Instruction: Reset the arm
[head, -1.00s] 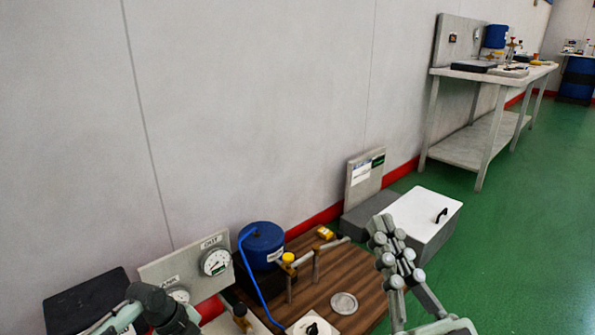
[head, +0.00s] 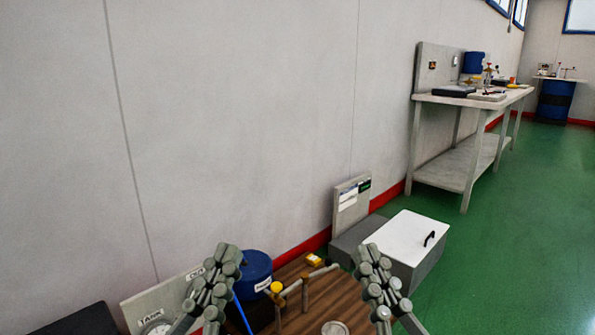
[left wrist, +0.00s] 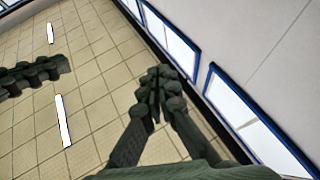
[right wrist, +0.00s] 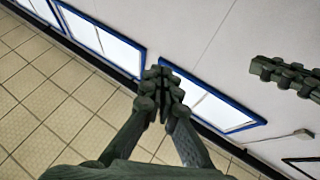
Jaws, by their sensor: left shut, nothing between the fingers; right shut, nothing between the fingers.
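My left gripper (head: 222,262) points up in front of the blue drum in the head view, shut and empty. My right gripper (head: 372,262) is also raised, shut and empty, to the right of the wooden bench top and in front of the grey and white box. In the left wrist view my left gripper (left wrist: 160,78) has its fingers together against the ceiling and windows, with part of my other arm at the left. In the right wrist view my right gripper (right wrist: 158,76) is likewise closed, with part of my other arm at the right.
A wooden bench top (head: 345,298) bears a blue drum (head: 256,268), a yellow-capped valve (head: 277,287) and a round disc (head: 335,328). A gauge panel (head: 135,306) stands left. A white-lidded box (head: 405,235) is beyond. A side table (head: 470,100) stands far right over green floor.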

